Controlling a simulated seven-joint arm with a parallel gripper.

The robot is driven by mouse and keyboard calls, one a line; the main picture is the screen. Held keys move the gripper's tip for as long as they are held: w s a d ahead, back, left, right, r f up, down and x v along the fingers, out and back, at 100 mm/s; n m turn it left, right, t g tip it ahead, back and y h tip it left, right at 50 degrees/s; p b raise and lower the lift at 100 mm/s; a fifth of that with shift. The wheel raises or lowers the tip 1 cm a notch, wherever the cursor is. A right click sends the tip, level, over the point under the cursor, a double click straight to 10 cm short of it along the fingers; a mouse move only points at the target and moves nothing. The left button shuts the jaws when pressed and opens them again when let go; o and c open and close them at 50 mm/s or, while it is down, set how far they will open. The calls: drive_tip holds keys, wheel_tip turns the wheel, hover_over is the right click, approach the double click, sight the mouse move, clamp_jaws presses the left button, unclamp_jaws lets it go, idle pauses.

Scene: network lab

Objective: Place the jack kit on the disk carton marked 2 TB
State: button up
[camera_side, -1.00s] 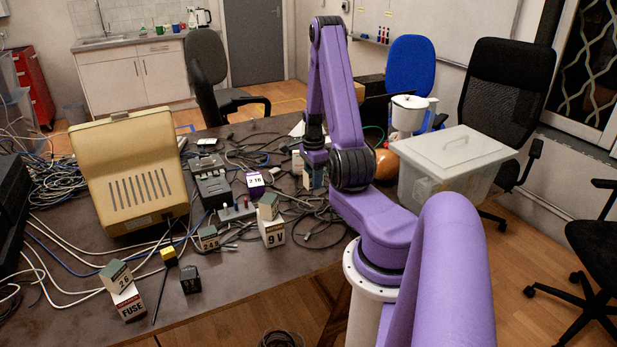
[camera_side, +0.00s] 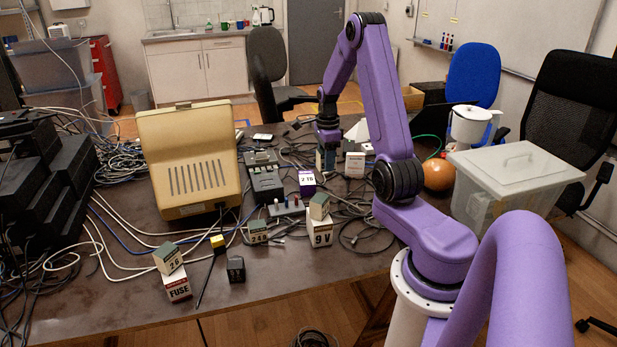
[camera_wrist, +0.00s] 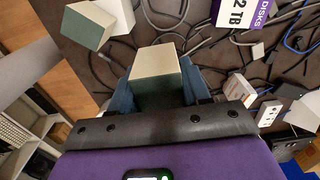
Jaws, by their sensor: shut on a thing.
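My gripper (camera_side: 327,150) is shut on a small box with a cream top and dark green side (camera_wrist: 158,75). Its label does not show, so I cannot confirm it is the jack kit. In the side view the held box (camera_side: 325,160) hangs above the cables, up and slightly right of the 2 TB carton. The disk carton marked 2 TB (camera_side: 307,184) is purple and white and stands on the table with nothing on top. It also shows in the wrist view (camera_wrist: 238,20), at the upper right, apart from the held box.
A similar green box (camera_side: 319,206) sits tilted on the white 9V box (camera_side: 320,231). A grey device (camera_side: 263,178), a white box (camera_side: 355,165) and loose cables surround the carton. A beige monitor (camera_side: 190,160) stands left.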

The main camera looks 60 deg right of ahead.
drive_tip(key=w+d+f, duration=0.4)
drive_tip(key=w+d, duration=0.2)
drive_tip(key=w, duration=0.1)
hover_over(309, 181)
drive_tip(key=f, duration=0.5)
drive_tip(key=shift+s+a+f, duration=0.15)
drive_tip(key=shift+s+a, duration=0.05)
drive_tip(key=shift+a, duration=0.05)
drive_tip(key=shift+w+d+f, duration=0.1)
drive_tip(key=shift+d+f, duration=0.05)
drive_tip(key=shift+f, duration=1.6)
drive_tip(key=o, duration=1.1)
drive_tip(key=shift+f, duration=0.15)
